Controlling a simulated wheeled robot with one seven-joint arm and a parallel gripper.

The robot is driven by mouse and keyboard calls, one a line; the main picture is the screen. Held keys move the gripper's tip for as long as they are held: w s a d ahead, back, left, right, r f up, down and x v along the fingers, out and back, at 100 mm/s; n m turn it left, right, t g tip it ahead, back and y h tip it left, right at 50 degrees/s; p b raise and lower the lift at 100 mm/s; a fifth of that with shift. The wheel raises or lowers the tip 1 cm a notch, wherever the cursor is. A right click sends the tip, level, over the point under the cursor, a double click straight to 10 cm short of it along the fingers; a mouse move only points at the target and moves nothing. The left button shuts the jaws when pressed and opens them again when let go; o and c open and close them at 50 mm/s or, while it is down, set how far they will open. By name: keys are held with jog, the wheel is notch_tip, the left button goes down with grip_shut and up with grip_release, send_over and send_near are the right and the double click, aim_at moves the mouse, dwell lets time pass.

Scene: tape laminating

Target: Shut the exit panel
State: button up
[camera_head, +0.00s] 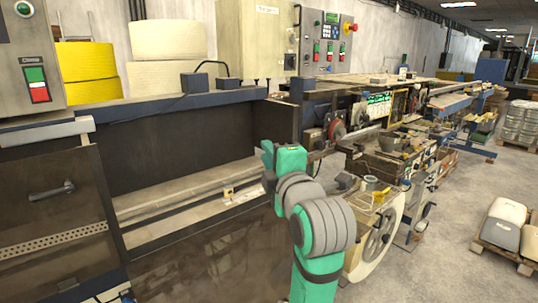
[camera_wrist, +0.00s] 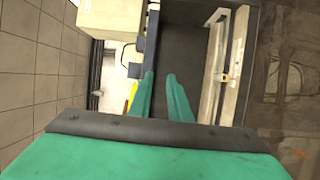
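The laminating machine has a wide open bay (camera_head: 165,150) with a dark back wall. A dark, see-through brown sheet (camera_head: 195,268) lies below and in front of the bay; it looks like a lowered panel and also shows at the right of the wrist view (camera_wrist: 283,85). A tinted panel (camera_head: 48,215) with a black handle (camera_head: 52,190) stands at the left. No label shows which is the exit panel. My gripper (camera_head: 268,158) is in front of the bay's right end. In the wrist view its two green fingers (camera_wrist: 160,75) are apart with nothing between them.
A pale rail (camera_head: 170,200) runs along the bay floor. A brown upright plate (camera_head: 283,118) closes its right end. A cart with a large reel (camera_head: 375,245) stands right of my arm.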

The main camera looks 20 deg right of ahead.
grip_shut()
dwell(1.1)
grip_release()
jog(key=s, duration=1.1)
jog(key=shift+a+f, duration=0.15)
jog(key=shift+a, duration=0.1)
